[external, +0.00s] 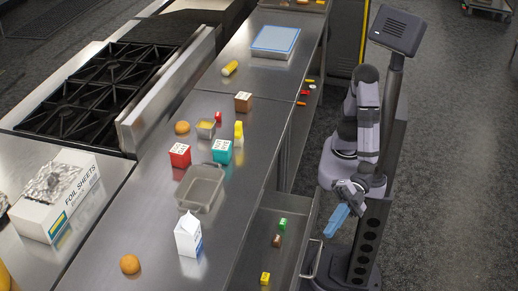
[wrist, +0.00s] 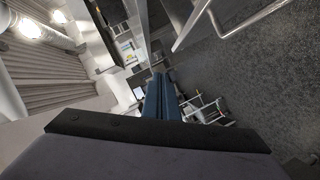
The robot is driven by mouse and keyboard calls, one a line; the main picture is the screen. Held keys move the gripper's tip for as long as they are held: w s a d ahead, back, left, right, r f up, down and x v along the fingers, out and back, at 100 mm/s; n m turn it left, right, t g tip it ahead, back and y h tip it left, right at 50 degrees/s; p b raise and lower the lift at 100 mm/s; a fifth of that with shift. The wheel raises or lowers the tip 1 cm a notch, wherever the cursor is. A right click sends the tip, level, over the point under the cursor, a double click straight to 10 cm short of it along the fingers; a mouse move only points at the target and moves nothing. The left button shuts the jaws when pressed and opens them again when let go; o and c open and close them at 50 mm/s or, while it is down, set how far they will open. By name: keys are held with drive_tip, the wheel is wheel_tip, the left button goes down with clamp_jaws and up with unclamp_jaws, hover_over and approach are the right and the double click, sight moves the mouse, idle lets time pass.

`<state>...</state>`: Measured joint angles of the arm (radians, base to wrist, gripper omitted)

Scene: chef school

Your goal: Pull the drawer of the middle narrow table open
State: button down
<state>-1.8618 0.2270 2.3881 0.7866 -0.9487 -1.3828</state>
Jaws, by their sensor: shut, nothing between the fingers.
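The drawer (external: 262,228) of the narrow steel table (external: 160,222) stands pulled out, with small green, brown and yellow packets lying inside. Its metal bar handle (external: 313,260) is on the front, at the right of the drawer in the external view. My gripper (external: 334,222) has blue fingers pressed together. It is empty and appears just beyond the drawer front, apart from the handle. I cannot tell the exact gap between fingers and handle.
The tabletop holds a clear container (external: 200,187), a milk carton (external: 188,235), a red box (external: 180,155) and a teal box (external: 221,151). A stove (external: 85,95) is at the left. Open floor (external: 440,170) lies to the right.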

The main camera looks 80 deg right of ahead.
wheel_tip(320, 180, up, 5)
drive_tip(key=w+a+f+m+g+h+p, duration=0.2)
drive_tip(key=w+a+f+m+g+h, duration=0.2)
drive_tip(key=w+a+g+h, duration=0.25)
drive_tip(key=w+d+r+m+g+h+p, duration=0.2)
drive_tip(key=w+d+r+g+h, duration=0.15)
drive_tip(key=w+d, duration=0.5)
drive_tip(key=shift+g, duration=0.4)
drive_tip(key=shift+s+a+f+p, duration=0.5)
drive_tip(key=shift+a+f, duration=0.3)
drive_tip(key=shift+f, duration=2.45)
drive_tip(key=shift+s+a+f+p, duration=0.35)
drive_tip(key=shift+s+a+f, duration=0.35)
drive_tip(key=shift+f, duration=2.5)
drive_tip(key=shift+s+a+f+p, duration=0.45)
drive_tip(key=shift+a+f, duration=0.45)
drive_tip(key=shift+f, duration=2.35)
